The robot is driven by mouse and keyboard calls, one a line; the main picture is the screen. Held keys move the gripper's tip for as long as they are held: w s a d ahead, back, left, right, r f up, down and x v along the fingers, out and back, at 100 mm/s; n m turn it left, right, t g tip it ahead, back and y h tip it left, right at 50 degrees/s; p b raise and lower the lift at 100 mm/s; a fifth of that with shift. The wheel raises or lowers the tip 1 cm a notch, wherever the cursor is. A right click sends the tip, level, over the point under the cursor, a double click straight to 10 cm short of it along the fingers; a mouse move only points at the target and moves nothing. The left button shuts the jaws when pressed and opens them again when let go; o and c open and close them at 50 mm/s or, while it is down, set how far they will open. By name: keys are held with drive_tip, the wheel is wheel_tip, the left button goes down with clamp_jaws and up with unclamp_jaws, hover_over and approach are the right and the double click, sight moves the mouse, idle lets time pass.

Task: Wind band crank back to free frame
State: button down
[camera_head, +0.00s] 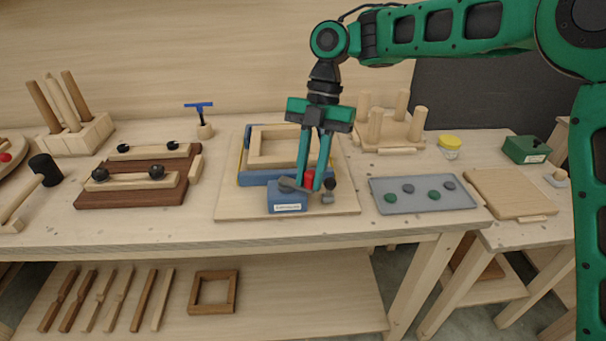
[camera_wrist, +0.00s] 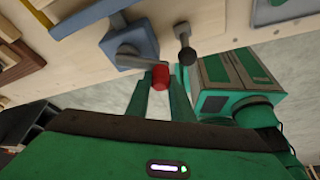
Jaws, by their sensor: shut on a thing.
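A light wooden frame (camera_head: 262,147) lies on a board (camera_head: 235,207), with a blue clamp bar (camera_head: 262,178) along its front. The blue crank housing (camera_head: 287,202), with a white label, sits in front of the frame. It also shows in the wrist view (camera_wrist: 130,40). A grey crank arm (camera_wrist: 131,57) runs from the housing to a red knob (camera_wrist: 160,75). My gripper (camera_head: 313,187) is shut on the red knob, fingers pointing down. A black-tipped lever (camera_wrist: 184,42) stands just beside the knob. The fingers hide part of the frame's right side and the crank.
A grey tray (camera_head: 423,206) with green and grey discs lies to the right. A pegged block (camera_head: 390,145) stands behind. Left are a brown board (camera_head: 130,195) with black knobs and a blue T-handled tool (camera_head: 200,115). The table's front edge is close to the housing.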

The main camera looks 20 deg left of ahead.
drive_tip(key=shift+w, duration=0.15)
idle(0.4)
drive_tip(key=c, duration=1.5)
unclamp_jaws()
drive_tip(key=shift+c, duration=0.2)
drive_tip(key=v, duration=1.1)
drive_tip(key=s+d+f+m+t, duration=0.1)
drive_tip(key=s+d+f+m, duration=0.1)
drive_tip(key=d+m, duration=0.8)
drive_tip(key=s+d+f+m+t, duration=0.1)
drive_tip(key=s+d+m, duration=0.1)
drive_tip(key=d+m, duration=0.8)
drive_tip(key=s+d+f+m+t, duration=0.15)
drive_tip(key=d+m, duration=0.35)
drive_tip(key=d, duration=1)
drive_tip(key=s+d+f+m, duration=0.4)
drive_tip(key=s+d+m, duration=0.4)
drive_tip(key=s+d, duration=0.1)
drive_tip(key=s+d+f+m, duration=0.4)
drive_tip(key=s+d+m, duration=0.3)
drive_tip(key=s+d, duration=0.2)
drive_tip(key=shift+s+f+m+t, duration=0.35)
drive_tip(key=shift+s+m+t, duration=0.1)
drive_tip(key=shift+s, duration=0.35)
